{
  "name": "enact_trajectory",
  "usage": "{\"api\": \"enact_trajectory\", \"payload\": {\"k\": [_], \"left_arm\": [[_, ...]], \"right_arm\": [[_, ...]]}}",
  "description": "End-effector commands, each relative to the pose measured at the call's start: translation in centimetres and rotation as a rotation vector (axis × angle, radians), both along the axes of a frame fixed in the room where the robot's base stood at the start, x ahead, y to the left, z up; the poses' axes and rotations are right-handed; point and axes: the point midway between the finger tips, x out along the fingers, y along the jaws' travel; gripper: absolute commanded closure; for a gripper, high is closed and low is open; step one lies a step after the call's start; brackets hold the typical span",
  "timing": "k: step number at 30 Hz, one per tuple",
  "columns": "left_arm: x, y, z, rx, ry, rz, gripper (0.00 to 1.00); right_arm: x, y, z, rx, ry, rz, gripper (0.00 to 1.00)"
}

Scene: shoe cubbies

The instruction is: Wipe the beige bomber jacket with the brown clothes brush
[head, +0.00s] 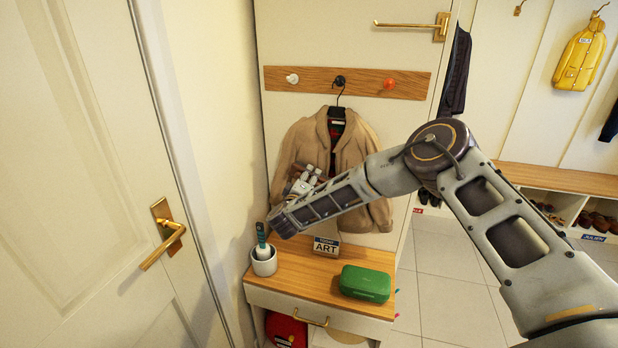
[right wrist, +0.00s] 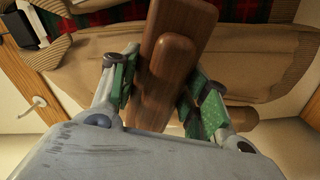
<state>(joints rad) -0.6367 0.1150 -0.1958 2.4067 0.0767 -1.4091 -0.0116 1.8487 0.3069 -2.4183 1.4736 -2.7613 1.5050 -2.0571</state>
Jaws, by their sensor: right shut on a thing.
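The beige bomber jacket (head: 363,150) hangs on a dark hanger from the middle peg of the wooden rail. Its beige cloth and red-green plaid lining also show in the right wrist view (right wrist: 100,52). My right gripper (head: 304,182) is in front of the jacket's left side. In the right wrist view my right gripper (right wrist: 155,95) is shut on the brown clothes brush (right wrist: 172,55), with green pads on both sides of it. The brush lies over the jacket; whether it touches the cloth I cannot tell. My left gripper is out of view.
Below the jacket, a wooden-topped cabinet (head: 290,283) bears a green case (head: 365,283), a small ART sign (head: 326,247) and a white cup (head: 264,262) with a blue-handled item. A door with a brass handle (head: 163,238) stands close on the left. Open tiled floor lies to the right.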

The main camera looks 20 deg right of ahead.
Motion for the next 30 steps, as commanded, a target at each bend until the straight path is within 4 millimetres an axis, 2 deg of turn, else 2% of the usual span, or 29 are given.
{"api": "enact_trajectory", "payload": {"k": [9, 22, 30], "left_arm": [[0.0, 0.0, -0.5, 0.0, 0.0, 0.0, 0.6], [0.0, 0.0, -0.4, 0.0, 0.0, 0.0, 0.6], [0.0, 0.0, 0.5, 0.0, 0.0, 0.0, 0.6]], "right_arm": [[0.0, 0.1, -1.5, 0.0, -0.001, 0.0, 0.74], [-0.1, 0.2, -1.5, 0.0, -0.002, 0.001, 0.74], [-1.2, 0.9, -1.4, 0.0, 0.0, 0.001, 0.74]]}}
